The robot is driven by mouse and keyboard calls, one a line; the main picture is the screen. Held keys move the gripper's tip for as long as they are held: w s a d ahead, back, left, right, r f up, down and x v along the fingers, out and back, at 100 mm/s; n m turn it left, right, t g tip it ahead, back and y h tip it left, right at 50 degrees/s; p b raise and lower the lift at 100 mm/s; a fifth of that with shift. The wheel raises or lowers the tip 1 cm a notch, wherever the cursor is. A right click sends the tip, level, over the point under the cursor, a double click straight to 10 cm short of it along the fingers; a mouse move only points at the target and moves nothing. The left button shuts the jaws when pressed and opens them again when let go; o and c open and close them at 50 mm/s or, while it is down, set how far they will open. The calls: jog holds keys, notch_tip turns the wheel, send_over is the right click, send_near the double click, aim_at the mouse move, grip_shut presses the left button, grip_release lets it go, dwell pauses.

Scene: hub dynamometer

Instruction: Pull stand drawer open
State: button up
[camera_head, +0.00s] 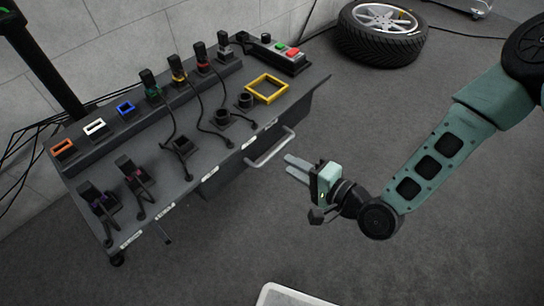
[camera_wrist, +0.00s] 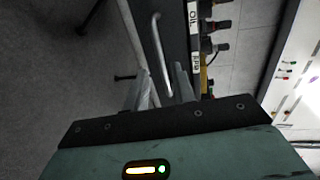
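The stand (camera_head: 188,203) is a dark bench at the left of the head view, its front edge carrying small white labels. A drawer front (camera_head: 236,180) sits under the top, with a light metal bar handle (camera_head: 271,150). My gripper (camera_head: 289,166) is just in front of the handle, its two fingers apart and pointing at it. In the wrist view the handle (camera_wrist: 160,55) stands ahead of the fingers (camera_wrist: 160,90), which are open with nothing clearly between them. I cannot tell whether a finger touches the handle. The drawer looks shut.
Several corded connectors and tools (camera_head: 178,75) stand on the bench, with a yellow square frame (camera_head: 267,88) and a button box (camera_head: 280,54). A wheel (camera_head: 382,33) lies at the back. A pale-rimmed tray (camera_head: 290,296) is at the bottom edge.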

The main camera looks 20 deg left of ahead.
aim_at(272, 153)
jog(key=b+x, duration=0.1)
jog(key=x, duration=0.6)
jog(key=shift+w+a+b, duration=0.1)
jog(key=shift+a+b, duration=0.2)
jog(key=shift+b, duration=0.1)
jog(key=shift+c, duration=0.4)
grip_shut()
